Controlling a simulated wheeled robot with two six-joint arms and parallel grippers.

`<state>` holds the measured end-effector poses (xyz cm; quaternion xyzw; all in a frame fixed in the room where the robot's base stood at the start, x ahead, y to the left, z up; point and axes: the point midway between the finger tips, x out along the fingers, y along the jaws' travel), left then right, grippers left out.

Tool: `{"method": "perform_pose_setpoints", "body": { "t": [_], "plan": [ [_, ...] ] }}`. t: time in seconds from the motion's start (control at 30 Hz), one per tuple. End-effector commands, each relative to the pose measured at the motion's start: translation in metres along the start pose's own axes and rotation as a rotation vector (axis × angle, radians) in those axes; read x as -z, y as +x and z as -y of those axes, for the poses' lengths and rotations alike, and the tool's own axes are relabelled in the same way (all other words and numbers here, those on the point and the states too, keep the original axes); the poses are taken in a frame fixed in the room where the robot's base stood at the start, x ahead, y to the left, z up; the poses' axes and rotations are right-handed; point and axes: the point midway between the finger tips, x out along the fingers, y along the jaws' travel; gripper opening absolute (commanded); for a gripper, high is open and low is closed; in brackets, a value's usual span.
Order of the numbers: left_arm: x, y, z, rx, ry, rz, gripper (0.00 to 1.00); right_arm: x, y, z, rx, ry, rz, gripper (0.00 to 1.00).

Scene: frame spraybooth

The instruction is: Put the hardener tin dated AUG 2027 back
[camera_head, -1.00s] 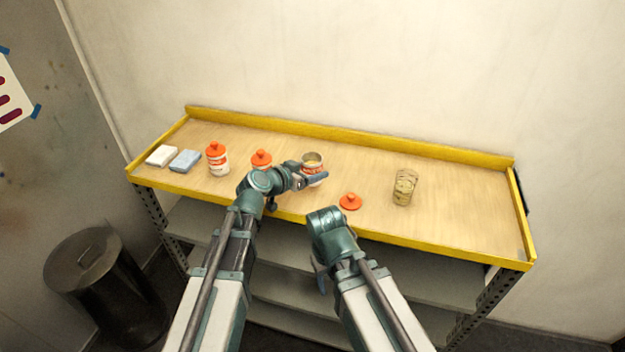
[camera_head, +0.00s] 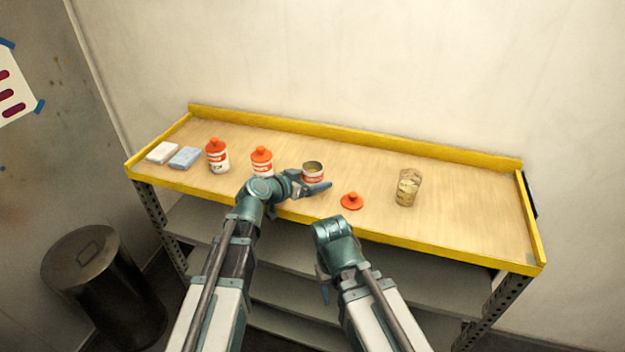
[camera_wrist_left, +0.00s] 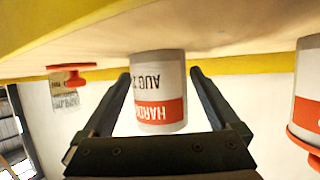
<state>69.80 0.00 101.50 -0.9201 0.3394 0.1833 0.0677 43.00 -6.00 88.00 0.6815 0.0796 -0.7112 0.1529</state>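The hardener tin (camera_head: 313,177) is white with a red band and stands lidless on the bench. In the left wrist view, which is upside down, the tin (camera_wrist_left: 158,85) shows "HARD" and "AUG 2"; the rest is out of sight. My left gripper (camera_head: 316,189) is at its near side. Its fingers (camera_wrist_left: 160,78) are spread on both sides of the tin, with narrow gaps showing. A loose red lid (camera_head: 351,202) lies to the right of the tin. My right gripper (camera_head: 323,289) is low in front of the bench, mostly hidden by its arm.
Two red-lidded tins (camera_head: 217,160) (camera_head: 262,163) stand to the left, the closer one near my left wrist. White and blue blocks (camera_head: 162,152) (camera_head: 185,158) lie farther left. A cup (camera_head: 408,188) stands right. A yellow rim (camera_head: 350,139) edges the bench; its right end is clear.

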Motion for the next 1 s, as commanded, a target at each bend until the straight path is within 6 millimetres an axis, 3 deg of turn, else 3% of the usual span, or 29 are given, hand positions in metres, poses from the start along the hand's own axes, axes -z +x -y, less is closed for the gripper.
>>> {"method": "perform_pose_setpoints", "body": {
  "t": [0.33, 0.7, 1.0],
  "plan": [
    [0.006, -0.003, 0.000, 0.000, 0.000, 0.000, 1.00, 0.000, -0.006, -0.001, 0.000, 0.000, 0.000, 0.57],
    [0.005, -0.078, -0.001, 0.003, -0.002, 0.000, 1.00, -0.002, -0.035, -0.003, 0.000, 0.000, 0.000, 0.57],
    [0.004, -0.116, -0.001, 0.001, 0.000, 0.000, 1.00, -0.003, -0.048, -0.005, 0.000, 0.000, 0.000, 0.57]
  ]
}}
